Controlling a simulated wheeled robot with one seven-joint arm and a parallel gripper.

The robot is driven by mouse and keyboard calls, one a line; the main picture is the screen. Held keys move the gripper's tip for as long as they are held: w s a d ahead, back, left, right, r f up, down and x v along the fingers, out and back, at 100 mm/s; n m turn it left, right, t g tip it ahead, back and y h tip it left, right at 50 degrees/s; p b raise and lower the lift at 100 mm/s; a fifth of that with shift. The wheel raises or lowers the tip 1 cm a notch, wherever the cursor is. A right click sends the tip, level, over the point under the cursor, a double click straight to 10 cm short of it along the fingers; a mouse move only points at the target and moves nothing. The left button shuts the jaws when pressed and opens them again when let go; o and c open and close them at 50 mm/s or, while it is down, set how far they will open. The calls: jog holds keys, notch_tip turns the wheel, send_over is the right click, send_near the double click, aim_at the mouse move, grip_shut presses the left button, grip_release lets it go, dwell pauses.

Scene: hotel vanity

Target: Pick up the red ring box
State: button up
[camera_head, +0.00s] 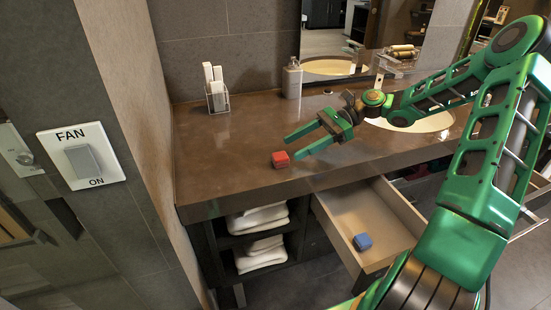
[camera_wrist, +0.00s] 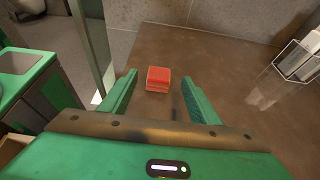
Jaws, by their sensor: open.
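The red ring box (camera_head: 280,159) sits on the brown vanity counter (camera_head: 215,160), near its front edge. In the wrist view the red ring box (camera_wrist: 158,79) lies ahead of my fingertips, between the lines of the two fingers and a little left of the middle. My gripper (camera_head: 293,145) is open with nothing between its green fingers. It reaches in from the right, with the fingertips close to the box. In the wrist view my gripper (camera_wrist: 162,90) shows both fingers spread apart. I cannot tell the exact gap between fingertips and box.
A drawer (camera_head: 343,231) stands open below the counter with a blue box (camera_head: 362,241) inside. A clear holder with white items (camera_head: 216,95) and a soap dispenser (camera_head: 292,78) stand at the back. The sink (camera_head: 425,122) is at the right. The counter left of the box is clear.

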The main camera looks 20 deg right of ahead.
aim_at(284, 155)
jog(key=shift+a+f, duration=0.55)
jog(key=shift+a, duration=0.05)
jog(key=shift+x, duration=2.55)
jog(key=shift+c, duration=0.3)
jog(key=c, duration=1.1)
